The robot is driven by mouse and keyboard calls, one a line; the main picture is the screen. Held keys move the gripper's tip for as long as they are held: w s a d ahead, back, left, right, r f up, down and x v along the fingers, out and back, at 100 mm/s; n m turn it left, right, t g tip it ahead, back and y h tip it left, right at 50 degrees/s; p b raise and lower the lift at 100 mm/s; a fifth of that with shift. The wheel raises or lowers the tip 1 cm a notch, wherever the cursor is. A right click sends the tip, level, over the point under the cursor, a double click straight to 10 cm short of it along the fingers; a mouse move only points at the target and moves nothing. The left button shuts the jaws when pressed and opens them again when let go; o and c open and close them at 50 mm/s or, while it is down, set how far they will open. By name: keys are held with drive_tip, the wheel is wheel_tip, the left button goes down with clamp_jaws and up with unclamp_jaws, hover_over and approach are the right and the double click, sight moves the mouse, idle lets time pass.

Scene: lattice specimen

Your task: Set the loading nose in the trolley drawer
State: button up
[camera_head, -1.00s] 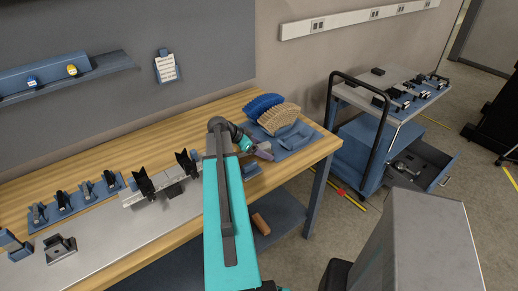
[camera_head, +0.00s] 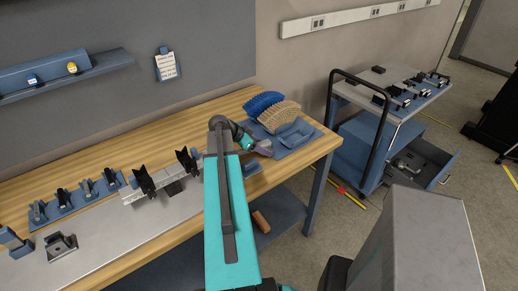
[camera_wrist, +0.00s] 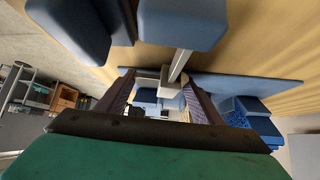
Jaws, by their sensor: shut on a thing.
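My gripper (camera_head: 264,148) is over the right end of the wooden bench, close to the blue tray. In the wrist view its two dark fingers (camera_wrist: 160,98) are closed around a small pale grey piece with a metal bar (camera_wrist: 180,64), which I take to be the loading nose. The bar runs up toward a blue block (camera_wrist: 180,22); I cannot tell whether they are joined. In the head view the held piece is mostly hidden by the gripper. The trolley (camera_head: 362,140) stands right of the bench. Its drawer (camera_head: 441,178) is open, with metallic items (camera_head: 405,163) inside.
A blue tray (camera_head: 312,140) carries a blue and a tan lattice piece at the bench's right end. A fixture (camera_head: 165,183) and several blue-based parts (camera_head: 75,200) stand left. The trolley's black handle (camera_head: 378,130) rises at its near side. Floor separates bench and trolley.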

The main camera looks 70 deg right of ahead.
drive_tip(key=shift+r, duration=0.15)
drive_tip(key=shift+c, duration=0.5)
drive_tip(key=shift+r+b, duration=1.75)
drive_tip(key=shift+r, duration=3.1)
drive_tip(key=shift+r, duration=0.1)
